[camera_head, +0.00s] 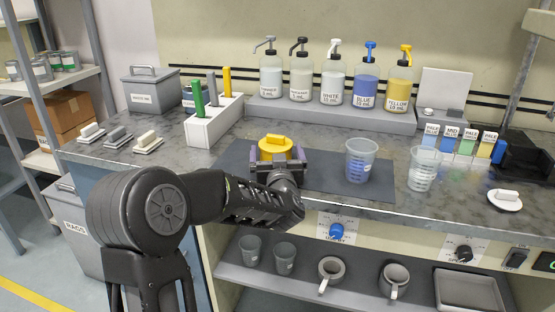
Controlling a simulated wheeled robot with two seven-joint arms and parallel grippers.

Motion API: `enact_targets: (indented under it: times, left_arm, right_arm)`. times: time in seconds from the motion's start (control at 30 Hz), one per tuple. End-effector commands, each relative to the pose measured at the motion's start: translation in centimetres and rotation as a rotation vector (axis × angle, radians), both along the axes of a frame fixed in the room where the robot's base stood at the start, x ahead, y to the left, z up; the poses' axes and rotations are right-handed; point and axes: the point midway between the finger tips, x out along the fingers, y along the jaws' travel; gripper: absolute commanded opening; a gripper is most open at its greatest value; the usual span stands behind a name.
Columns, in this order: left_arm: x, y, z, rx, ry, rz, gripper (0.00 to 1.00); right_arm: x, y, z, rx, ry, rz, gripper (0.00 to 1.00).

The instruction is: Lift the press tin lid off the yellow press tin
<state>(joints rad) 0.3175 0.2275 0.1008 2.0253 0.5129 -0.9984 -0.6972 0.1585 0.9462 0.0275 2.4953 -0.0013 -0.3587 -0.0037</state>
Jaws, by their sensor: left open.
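The yellow press tin (266,153) stands on the dark mat at the middle of the bench, mostly hidden behind my left gripper. Its yellow lid (290,147), with a raised bar handle on top, appears to be on the tin. My left gripper (275,160) is open in front of the tin, with its fingers low and spread to either side. Whether the fingers touch the tin or the lid cannot be told. My right gripper is not in view.
Two clear measuring cups (361,160) stand to the right, one on the dark mat (327,178). A white block with colored sticks (213,127) stands behind on the left. Pump bottles (366,91) line the raised back shelf. A white handled piece (505,201) lies far right.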

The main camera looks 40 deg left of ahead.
Motion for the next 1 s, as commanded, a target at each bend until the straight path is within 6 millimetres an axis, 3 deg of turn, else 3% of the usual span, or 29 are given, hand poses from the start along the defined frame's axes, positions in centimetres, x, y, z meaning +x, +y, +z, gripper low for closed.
enact_targets:
  times: [0.4, 1.0]
  left_arm:
    - [0.71, 0.6, 0.0, 0.0, 0.0, 0.0, 0.99]
    - [0.69, 0.58, 0.0, 0.0, 0.0, 0.0, 0.5]
  right_arm:
    - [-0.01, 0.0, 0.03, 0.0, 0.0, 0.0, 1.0]
    - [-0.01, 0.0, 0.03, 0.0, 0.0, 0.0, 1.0]
